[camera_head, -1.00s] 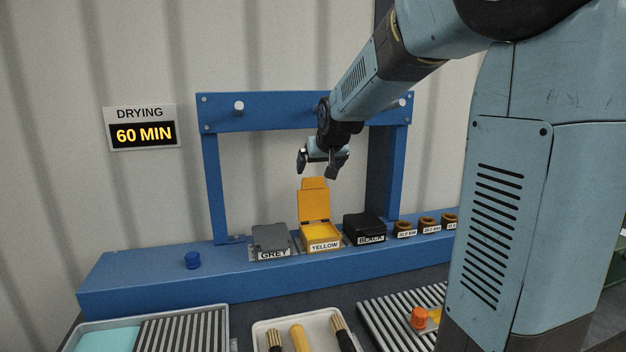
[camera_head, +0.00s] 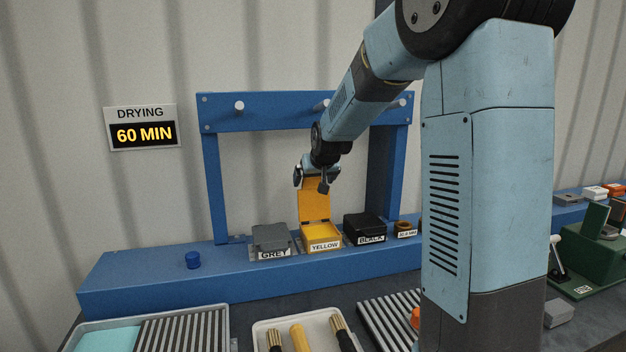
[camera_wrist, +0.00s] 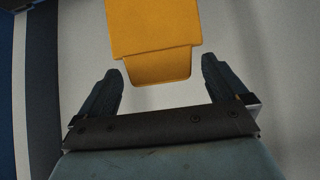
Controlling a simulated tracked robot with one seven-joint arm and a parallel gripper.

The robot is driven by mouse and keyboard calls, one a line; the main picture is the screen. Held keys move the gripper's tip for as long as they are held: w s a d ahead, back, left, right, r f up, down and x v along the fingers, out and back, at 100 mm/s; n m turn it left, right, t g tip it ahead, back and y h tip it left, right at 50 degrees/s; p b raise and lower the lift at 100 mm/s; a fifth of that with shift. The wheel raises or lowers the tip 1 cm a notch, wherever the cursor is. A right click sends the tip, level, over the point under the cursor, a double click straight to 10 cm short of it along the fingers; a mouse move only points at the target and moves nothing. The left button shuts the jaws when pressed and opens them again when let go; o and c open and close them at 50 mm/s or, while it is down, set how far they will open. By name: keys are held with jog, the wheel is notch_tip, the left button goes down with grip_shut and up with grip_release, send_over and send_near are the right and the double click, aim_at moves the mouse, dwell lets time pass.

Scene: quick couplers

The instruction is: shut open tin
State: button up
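The yellow tin (camera_head: 321,238) stands on the blue shelf with its lid (camera_head: 314,206) raised upright at the back. A label in front of it reads YELLOW. The grey tin (camera_head: 270,238) to its left and the black tin (camera_head: 364,227) to its right are shut. My gripper (camera_head: 311,184) is at the top of the raised lid and covers its upper edge in the head view. In the wrist view my gripper (camera_wrist: 162,88) is open, with the tab of the yellow lid (camera_wrist: 155,30) between and just ahead of the fingers. No contact with the lid shows.
A blue frame with pegs (camera_head: 239,106) stands over the tins. A white tray (camera_head: 262,325) with brushes lies in front. Brown rings (camera_head: 405,229) are right of the black tin.

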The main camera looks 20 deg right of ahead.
jog(key=c, duration=1.4)
jog(key=shift+a, duration=0.2)
jog(key=shift+s+d, duration=0.1)
jog(key=shift+s, duration=0.05)
